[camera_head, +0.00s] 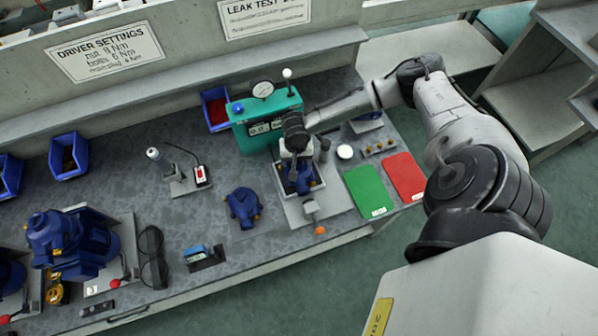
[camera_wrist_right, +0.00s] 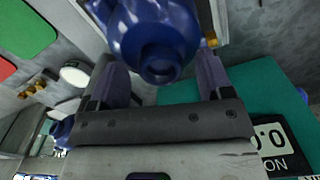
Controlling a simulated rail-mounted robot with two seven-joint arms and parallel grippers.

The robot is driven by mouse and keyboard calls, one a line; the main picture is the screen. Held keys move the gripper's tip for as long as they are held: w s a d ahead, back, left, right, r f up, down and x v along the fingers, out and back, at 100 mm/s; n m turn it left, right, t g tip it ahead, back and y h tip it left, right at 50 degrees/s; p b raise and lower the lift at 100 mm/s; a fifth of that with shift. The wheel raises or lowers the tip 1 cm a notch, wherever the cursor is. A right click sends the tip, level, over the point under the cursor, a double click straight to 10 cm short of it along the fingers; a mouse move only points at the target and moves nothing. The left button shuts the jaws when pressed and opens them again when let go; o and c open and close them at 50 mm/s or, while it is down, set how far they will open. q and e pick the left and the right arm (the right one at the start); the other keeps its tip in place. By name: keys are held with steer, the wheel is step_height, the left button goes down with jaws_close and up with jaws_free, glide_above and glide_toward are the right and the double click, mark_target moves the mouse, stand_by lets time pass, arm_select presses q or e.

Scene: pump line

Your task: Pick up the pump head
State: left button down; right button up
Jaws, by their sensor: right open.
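A blue pump head (camera_head: 303,184) sits in a grey fixture (camera_head: 338,196) in front of the teal tester, partly hidden by my right gripper. My right gripper (camera_head: 296,163) is over it, pointing down. In the right wrist view the blue pump head (camera_wrist_right: 150,35) with its round port lies between and beyond the two fingers of my right gripper (camera_wrist_right: 163,78). The fingers are apart, and I cannot tell whether either touches it. A similar blue part (camera_head: 244,207) lies on the bench to the left. My left gripper is in neither view.
The teal tester (camera_head: 265,122) with a gauge stands just behind the fixture. Green (camera_head: 369,191) and red (camera_head: 404,176) mats lie to the right. A lever with an orange knob (camera_head: 320,231) is at the fixture's front. Blue pumps (camera_head: 62,240) and bins (camera_head: 68,155) are at the left.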

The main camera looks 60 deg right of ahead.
steer(key=shift+c, duration=0.4)
steer(key=c, duration=1.1)
steer(key=shift+o, duration=0.2)
steer(key=shift+r, duration=0.1)
steer(key=shift+r, duration=0.4)
step_height(320, 180, up, 4)
steer(key=shift+f+p, duration=0.2)
steer(key=shift+p, duration=0.4)
steer(key=s+a+r+p, duration=0.5)
steer(key=s+r+p, duration=0.4)
steer(key=r, duration=0.3)
steer(key=shift+s+r, duration=0.3)
steer(key=shift+s, duration=0.4)
